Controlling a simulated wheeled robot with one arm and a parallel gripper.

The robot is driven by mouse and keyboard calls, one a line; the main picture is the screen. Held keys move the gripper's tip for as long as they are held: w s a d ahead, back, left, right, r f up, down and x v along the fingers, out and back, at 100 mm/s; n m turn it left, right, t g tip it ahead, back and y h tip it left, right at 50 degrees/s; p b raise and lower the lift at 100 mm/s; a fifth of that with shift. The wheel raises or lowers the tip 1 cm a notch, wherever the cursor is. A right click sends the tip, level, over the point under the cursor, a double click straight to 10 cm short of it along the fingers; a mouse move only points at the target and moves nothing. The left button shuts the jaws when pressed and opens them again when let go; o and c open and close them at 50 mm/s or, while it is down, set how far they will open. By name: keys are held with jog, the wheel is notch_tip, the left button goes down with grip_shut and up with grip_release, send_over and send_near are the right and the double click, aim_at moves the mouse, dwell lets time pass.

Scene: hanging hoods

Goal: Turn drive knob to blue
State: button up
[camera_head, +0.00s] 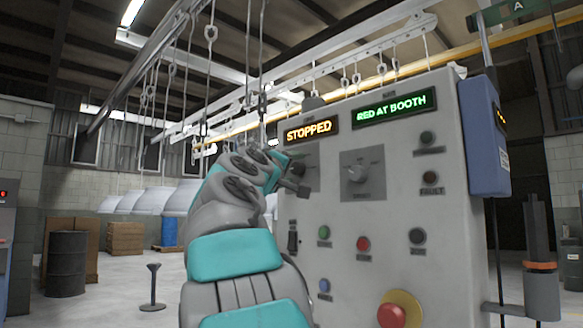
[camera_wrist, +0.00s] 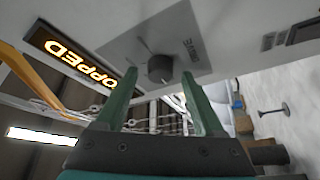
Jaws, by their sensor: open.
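The drive knob (camera_wrist: 160,68) is a dark round knob on a grey plate marked DRIVE in the wrist view. In the head view my gripper hides the knob, and only part of its plate (camera_head: 311,160) shows. My gripper (camera_wrist: 158,75) is open, its two green fingers pointing at the plate. The knob appears between the fingertips, with gaps on both sides; I cannot tell whether the tips reach around it. In the head view my gripper (camera_head: 292,183) is close to the panel. No blue mark is readable near the knob.
The light grey panel (camera_head: 340,225) has a second knob (camera_head: 357,172) on the right. Its displays read STOPPED (camera_head: 309,130) and RED AT BOOTH (camera_head: 395,106). Several buttons and a red mushroom button (camera_head: 391,314) sit below. Floor at left is mostly clear around a post (camera_head: 153,287).

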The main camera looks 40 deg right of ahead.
grip_shut()
dwell(0.5)
